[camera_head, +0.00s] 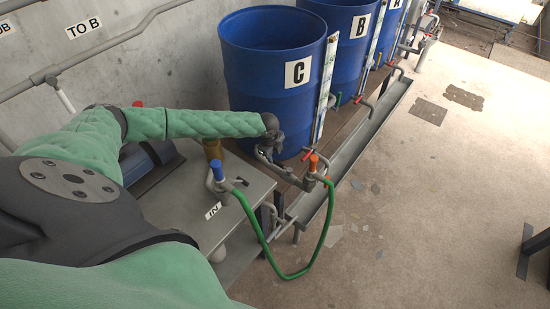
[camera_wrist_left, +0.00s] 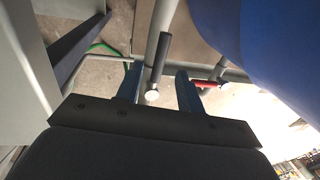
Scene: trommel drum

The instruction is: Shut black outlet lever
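A black lever (camera_wrist_left: 164,53) with a pale round end shows in the left wrist view beside a grey pipe (camera_wrist_left: 163,14). My left gripper (camera_wrist_left: 158,72) is open, with one blue finger on each side of the lever's lower end. I cannot tell whether either finger touches it. In the head view my left gripper (camera_head: 271,145) is at the outlet pipework (camera_head: 270,165) below blue drum C (camera_head: 265,115). The black lever cannot be made out there, behind or against the dark gripper. My right gripper is out of view.
An orange-topped valve (camera_head: 313,163) and a red lever (camera_head: 307,154) stand just right of the gripper. A metal trough (camera_head: 355,140) runs alongside; the floor at right is mostly clear.

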